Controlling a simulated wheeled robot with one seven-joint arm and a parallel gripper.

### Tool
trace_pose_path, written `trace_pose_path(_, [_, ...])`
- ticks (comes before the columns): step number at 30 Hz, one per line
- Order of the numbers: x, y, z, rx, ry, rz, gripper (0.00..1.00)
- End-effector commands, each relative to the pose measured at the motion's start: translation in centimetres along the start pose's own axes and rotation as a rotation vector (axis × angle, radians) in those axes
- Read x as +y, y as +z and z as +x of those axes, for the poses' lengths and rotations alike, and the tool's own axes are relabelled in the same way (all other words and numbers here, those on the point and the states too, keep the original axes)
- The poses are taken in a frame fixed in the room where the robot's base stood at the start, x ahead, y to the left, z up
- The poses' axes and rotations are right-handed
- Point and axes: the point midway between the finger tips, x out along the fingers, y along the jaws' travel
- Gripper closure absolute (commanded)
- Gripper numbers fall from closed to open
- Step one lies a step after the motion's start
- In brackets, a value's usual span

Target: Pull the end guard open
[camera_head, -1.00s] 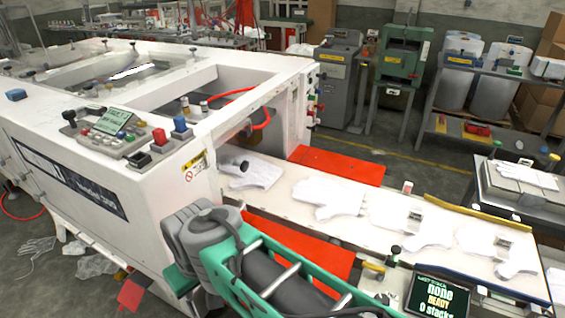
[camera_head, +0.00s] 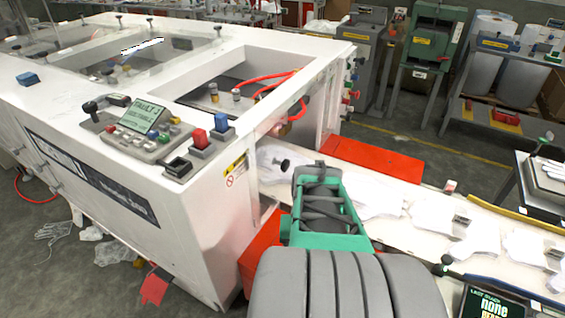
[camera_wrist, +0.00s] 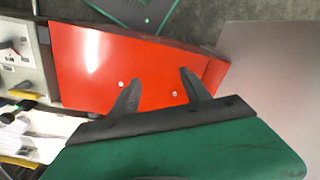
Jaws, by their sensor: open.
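The white machine (camera_head: 205,225) has an open end where a white belt comes out. A see-through panel seems to cover this end; I cannot clearly make out the end guard's edges. A dark round knob (camera_head: 284,163) shows at the opening, just left of my arm. My gripper (camera_wrist: 158,88) is open, with two dark fingers apart and nothing between them. In the wrist view the fingers lie over a red panel (camera_wrist: 95,65) with two small screw heads. I cannot tell whether they touch it. My arm hides the fingers in the head view.
White gloves (camera_head: 455,245) lie along the belt (camera_head: 405,238). A red cover (camera_head: 375,158) stands beyond the belt, and another (camera_head: 262,250) on the near side. A control panel (camera_head: 140,128) sits on the machine top. A small display (camera_head: 487,303) stands at bottom right.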

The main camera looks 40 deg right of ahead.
Motion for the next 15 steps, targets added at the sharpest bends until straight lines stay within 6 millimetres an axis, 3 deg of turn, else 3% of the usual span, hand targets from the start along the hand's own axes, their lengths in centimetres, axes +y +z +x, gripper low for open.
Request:
trace_pose_path(1, [2.3, 0.4, 1.1, -0.038, -0.024, 0.097, 0.45])
trace_pose_path(3, [4.3, 0.6, 2.6, -0.067, -0.075, 0.197, 0.45])
trace_pose_path(8, [6.6, -0.6, 5.4, -0.055, -0.249, 0.39, 0.45])
trace_pose_path(11, [6.6, -3.6, 6.1, 0.021, -0.414, 0.517, 0.45])
trace_pose_path(15, [4.7, -9.4, 3.7, 0.149, -0.669, 0.677, 0.45])
